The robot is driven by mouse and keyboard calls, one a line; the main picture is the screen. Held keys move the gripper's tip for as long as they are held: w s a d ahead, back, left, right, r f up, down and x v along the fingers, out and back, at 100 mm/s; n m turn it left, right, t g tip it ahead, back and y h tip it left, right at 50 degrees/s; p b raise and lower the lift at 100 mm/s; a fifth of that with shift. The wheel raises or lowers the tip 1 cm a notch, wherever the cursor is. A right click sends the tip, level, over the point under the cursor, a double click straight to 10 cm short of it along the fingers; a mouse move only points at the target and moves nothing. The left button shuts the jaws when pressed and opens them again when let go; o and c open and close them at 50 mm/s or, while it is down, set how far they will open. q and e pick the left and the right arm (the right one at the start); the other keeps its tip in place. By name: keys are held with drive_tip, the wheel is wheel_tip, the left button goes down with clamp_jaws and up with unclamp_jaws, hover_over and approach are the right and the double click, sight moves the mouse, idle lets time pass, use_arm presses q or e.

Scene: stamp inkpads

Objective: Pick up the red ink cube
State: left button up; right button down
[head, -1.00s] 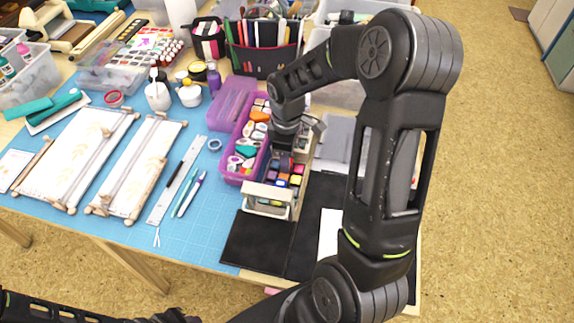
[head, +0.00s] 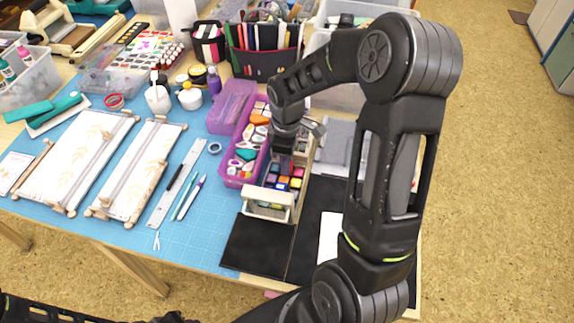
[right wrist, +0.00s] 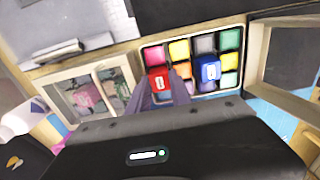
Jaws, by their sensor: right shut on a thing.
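The red ink cube (right wrist: 159,80) shows in the right wrist view, with a small white mark on top. It sits at the near left corner of a grid of coloured ink cubes. My right gripper (right wrist: 163,88) is shut on it, one finger on each side. Whether the cube is clear of its slot, I cannot tell. In the head view my right gripper (head: 281,163) points down into the wooden box (head: 266,205), and its fingertips and the red cube are hard to make out. A blue cube (right wrist: 209,72) stands to the right of the red one. My left gripper is not in view.
A purple bin (head: 236,172) of stamps stands close left of the box. A pen holder (head: 264,58) and clear bins stand behind. In the wrist view, a compartment of stamps (right wrist: 88,95) lies left of the cubes. Black mats (head: 259,248) lie in front.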

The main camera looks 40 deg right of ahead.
drive_tip(key=shift+r, duration=0.15)
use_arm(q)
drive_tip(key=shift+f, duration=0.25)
use_arm(e)
wheel_tip(320, 180, up, 10)
idle(0.5)
